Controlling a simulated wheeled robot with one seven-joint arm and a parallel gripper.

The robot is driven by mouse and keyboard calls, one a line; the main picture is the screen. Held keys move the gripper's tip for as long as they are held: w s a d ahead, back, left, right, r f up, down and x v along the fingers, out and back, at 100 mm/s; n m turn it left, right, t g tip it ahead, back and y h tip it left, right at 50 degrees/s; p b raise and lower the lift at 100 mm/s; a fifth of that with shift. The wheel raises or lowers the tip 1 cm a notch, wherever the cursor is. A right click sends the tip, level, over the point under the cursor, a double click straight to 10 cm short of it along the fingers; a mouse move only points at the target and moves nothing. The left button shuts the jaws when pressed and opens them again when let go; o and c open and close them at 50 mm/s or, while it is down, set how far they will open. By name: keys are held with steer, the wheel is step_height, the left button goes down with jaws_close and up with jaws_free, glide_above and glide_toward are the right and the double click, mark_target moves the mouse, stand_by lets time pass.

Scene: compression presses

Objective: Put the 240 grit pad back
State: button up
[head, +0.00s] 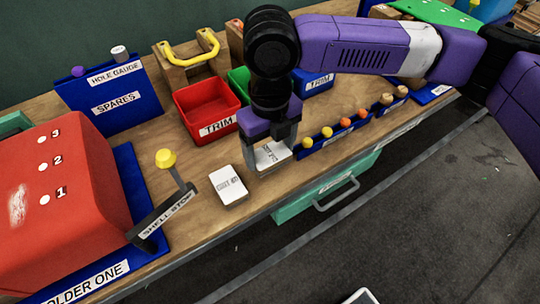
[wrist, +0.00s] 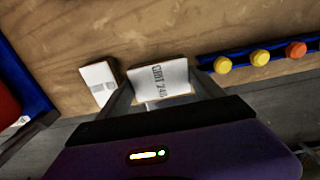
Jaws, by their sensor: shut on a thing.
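The 240 grit pad (wrist: 161,79) is a white block with dark "GRIT 240" lettering, held between the fingers of my gripper (wrist: 163,92). In the head view my gripper (head: 269,150) points down over the front of the bench, shut on the pad (head: 271,154). Whether the pad touches the bench is hard to tell. A second white pad (head: 228,184), with lettering that starts "GRIT", lies flat on the bench to the left of my gripper. It also shows in the wrist view (wrist: 98,80), left of the held pad.
A blue rack with yellow and orange knobs (head: 327,131) is just right of my gripper. A red TRIM bin (head: 206,105) stands behind. The red press (head: 60,200) and its SHELL STOP lever (head: 160,212) are left. Bare bench (head: 195,240) lies around the loose pad.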

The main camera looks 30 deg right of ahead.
mark_target(270, 153)
steer(key=shift+f, duration=1.45)
steer(key=shift+f, duration=0.2)
steer(key=o, duration=1.3)
steer(key=shift+r, duration=0.1)
step_height(270, 153, up, 12)
steer(key=shift+r, duration=0.1)
